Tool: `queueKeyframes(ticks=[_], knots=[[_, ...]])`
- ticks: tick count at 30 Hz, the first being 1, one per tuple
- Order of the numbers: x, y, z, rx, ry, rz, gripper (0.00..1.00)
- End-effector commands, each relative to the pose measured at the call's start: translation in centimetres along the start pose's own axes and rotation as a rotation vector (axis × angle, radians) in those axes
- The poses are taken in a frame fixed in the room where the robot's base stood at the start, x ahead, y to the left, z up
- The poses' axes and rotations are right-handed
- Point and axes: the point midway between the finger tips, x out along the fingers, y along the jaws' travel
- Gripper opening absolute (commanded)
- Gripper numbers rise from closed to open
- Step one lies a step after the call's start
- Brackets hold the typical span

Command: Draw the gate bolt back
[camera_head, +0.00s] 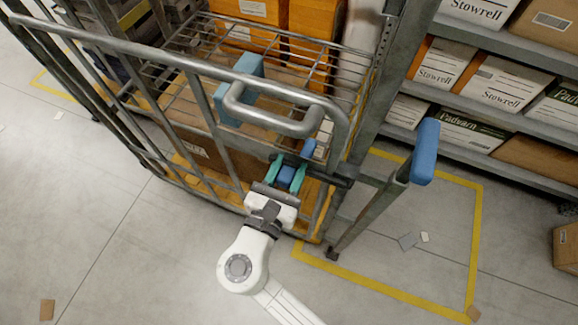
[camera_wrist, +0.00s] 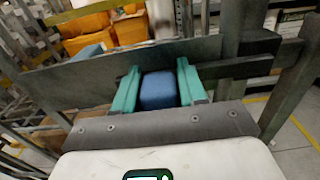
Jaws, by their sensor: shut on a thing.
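My gripper (camera_head: 287,174) is at the front of the wire cage trolley's gate (camera_head: 215,95), low on its right side. Its two teal fingers are shut on the blue bolt knob (camera_wrist: 158,91), one finger on each side of it. The knob also shows in the head view (camera_head: 286,177), partly hidden by the fingers. A dark bolt bar (camera_wrist: 236,67) runs sideways behind the fingers, towards a grey upright post and a dark block (camera_wrist: 258,43) on the right. How far the bolt sits in its keeper I cannot tell.
A bent grey handle (camera_head: 290,127) juts out above my gripper. Orange bins (camera_head: 315,20) are in the cage. Shelves of boxes (camera_head: 505,85) line the right. The floor in front is mostly clear.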

Motion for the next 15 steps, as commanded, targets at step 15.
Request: queueKeyframes(ticks=[15], knots=[[0.0,3.7,-0.1,0.001,0.001,0.0,0.0]])
